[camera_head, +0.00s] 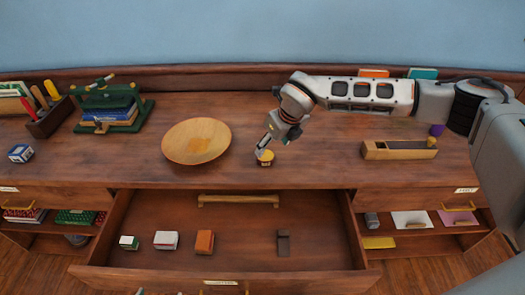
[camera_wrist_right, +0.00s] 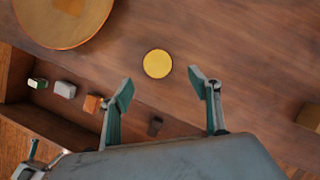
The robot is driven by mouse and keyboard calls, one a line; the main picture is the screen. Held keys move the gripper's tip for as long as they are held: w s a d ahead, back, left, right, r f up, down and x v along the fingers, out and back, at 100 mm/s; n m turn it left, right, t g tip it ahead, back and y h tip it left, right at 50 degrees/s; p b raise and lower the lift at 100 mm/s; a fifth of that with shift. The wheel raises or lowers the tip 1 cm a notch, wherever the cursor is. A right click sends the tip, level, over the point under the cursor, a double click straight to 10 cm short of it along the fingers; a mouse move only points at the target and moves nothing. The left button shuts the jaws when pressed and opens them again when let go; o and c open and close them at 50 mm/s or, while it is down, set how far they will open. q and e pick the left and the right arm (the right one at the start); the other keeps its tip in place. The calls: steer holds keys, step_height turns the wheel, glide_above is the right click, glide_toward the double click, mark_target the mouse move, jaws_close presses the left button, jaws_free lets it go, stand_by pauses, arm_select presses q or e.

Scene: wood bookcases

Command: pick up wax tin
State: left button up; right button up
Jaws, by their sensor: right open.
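The wax tin looks to be the small round yellow-topped tin (camera_head: 265,158) on the wooden desktop, right of the wooden plate. In the right wrist view the tin (camera_wrist_right: 158,64) shows as a yellow disc on the wood, beyond the fingertips and between their lines. My right gripper (camera_head: 267,143) is just above and beside the tin in the head view, and its fingers partly overlap it there. In the right wrist view my right gripper (camera_wrist_right: 158,88) has its fingers spread wide with nothing between them.
A round wooden plate (camera_head: 197,141) lies left of the tin. An open drawer (camera_head: 225,262) below holds several small boxes. A green book press (camera_head: 113,105) and toolbox (camera_head: 50,117) stand at left.

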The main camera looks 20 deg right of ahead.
mark_target(266, 155)
arm_select(q)
steer(key=shift+s+f, duration=0.2)
steer(key=shift+s, duration=0.3)
arm_select(e)
steer(key=shift+x, duration=0.85)
arm_select(q)
steer(key=shift+w+r+p, duration=0.25)
steer(key=shift+r+p, duration=0.25)
steer(key=shift+r, duration=0.15)
arm_select(e)
steer(key=x, duration=0.4)
steer(key=shift+w+a, duration=0.15)
steer(key=shift+a, duration=0.1)
arm_select(q)
steer(key=shift+w+r, duration=0.2)
arm_select(e)
steer(key=shift+w+f, duration=0.25)
steer(key=shift+f, duration=0.4)
steer(key=c, duration=1.3)
arm_select(q)
steer(key=shift+s+f, duration=0.1)
steer(key=shift+f, duration=0.1)
arm_select(e)
steer(key=shift+r, duration=0.1)
